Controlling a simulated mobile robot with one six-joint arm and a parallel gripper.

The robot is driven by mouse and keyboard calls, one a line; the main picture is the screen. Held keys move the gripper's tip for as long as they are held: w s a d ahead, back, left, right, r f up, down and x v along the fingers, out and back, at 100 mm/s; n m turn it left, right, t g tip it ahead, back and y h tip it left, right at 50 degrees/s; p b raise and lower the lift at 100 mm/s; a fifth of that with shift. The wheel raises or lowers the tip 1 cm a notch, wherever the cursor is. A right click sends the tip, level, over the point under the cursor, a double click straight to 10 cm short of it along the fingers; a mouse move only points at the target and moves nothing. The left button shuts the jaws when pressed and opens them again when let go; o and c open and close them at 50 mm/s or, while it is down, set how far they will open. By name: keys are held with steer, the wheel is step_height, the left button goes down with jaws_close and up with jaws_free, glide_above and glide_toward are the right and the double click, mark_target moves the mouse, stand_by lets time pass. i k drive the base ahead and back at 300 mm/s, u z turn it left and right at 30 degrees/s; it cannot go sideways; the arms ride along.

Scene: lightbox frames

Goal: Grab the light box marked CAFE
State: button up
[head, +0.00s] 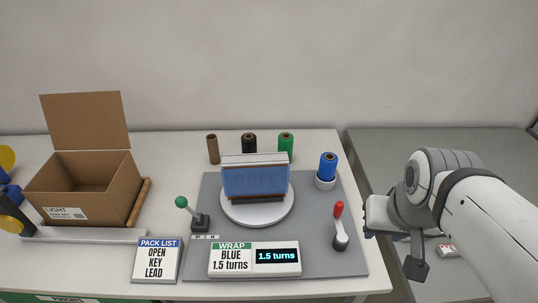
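A light box (255,183) stands upright on the round white turntable (257,215) in the middle of the grey mat. Its front is covered in blue, with a white top and a brown lower edge. I cannot read any lettering on it, so CAFE is not confirmed. My gripper (371,234) is at the right, beside the mat's right edge and well apart from the light box. Its fingers are small and partly hidden by my wrist, so their opening is unclear.
An open carton (85,185) labelled LIGHT stands at left. A green-knobbed lever (199,215), a red-handled lever (340,228), a blue roll (327,167) and a WRAP sign (230,261) reading BLUE 1.5 turns surround the turntable. Several rolls stand behind. A PACK LIST sign (157,261) reads OPEN, KEY, LEAD.

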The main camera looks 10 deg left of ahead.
mark_target(257, 174)
steer(key=z, duration=0.15)
steer(key=k, duration=0.95)
steer(key=u, duration=0.45)
steer(key=i, duration=1)
steer(key=u, duration=0.05)
